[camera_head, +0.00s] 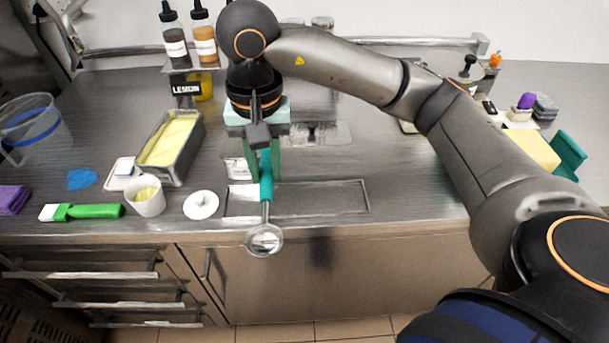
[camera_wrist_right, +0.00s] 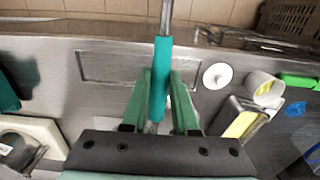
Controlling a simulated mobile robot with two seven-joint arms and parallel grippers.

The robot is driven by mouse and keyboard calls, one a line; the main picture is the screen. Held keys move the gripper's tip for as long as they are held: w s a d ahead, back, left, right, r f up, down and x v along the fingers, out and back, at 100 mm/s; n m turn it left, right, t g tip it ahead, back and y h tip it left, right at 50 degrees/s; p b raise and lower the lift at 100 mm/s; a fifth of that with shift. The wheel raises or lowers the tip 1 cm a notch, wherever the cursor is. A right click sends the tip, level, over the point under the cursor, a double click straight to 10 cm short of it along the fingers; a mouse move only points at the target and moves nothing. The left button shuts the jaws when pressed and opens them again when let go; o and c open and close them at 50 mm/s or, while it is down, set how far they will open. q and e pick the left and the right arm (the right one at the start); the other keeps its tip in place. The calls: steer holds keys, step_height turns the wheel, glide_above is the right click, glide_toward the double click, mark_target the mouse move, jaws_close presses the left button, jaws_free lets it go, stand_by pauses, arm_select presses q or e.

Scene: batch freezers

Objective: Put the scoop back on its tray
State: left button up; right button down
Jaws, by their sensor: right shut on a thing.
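The scoop (camera_head: 264,239) has a teal handle and a round metal bowl. My right gripper (camera_head: 265,176) is shut on the handle, with its green fingers on either side. The bowl points toward the counter's front edge and shows over the cabinet front. In the right wrist view the teal handle (camera_wrist_right: 160,80) lies between the fingers (camera_wrist_right: 158,92) and the bowl is out of frame. A shallow rectangular metal tray (camera_head: 335,197) lies on the counter near the front edge, partly behind the scoop; it also shows in the right wrist view (camera_wrist_right: 112,81). My left gripper is not in view.
Left of the gripper are a white round lid (camera_head: 201,206), a white cup (camera_head: 146,200), a steel pan of yellow ice cream (camera_head: 187,150) and a green-handled brush (camera_head: 96,211). Sauce bottles (camera_head: 204,45) stand behind. The counter right of the tray is mostly clear.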

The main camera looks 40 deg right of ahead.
steer(key=w+d+f, duration=0.1)
steer(key=d+f, duration=0.1)
steer(key=d, duration=0.1)
steer(key=w+d+f, duration=0.1)
steer(key=d+f, duration=0.1)
steer(key=f, duration=0.1)
steer(key=w+d+f, duration=0.2)
steer(key=d, duration=0.1)
steer(key=shift+d+f+b, duration=0.15)
steer(key=shift+d+b, duration=0.2)
steer(key=shift+b, duration=0.05)
steer(key=shift+d+f, duration=0.2)
steer(key=shift+f, duration=0.05)
steer(key=f, duration=0.3)
steer(key=shift+w+d+f+p, duration=0.1)
steer(key=shift+d+f+p, duration=0.15)
steer(key=shift+p, duration=0.15)
steer(key=shift+f+b, duration=0.35)
steer(key=c, duration=0.7)
jaws_free()
steer(key=shift+r, duration=0.15)
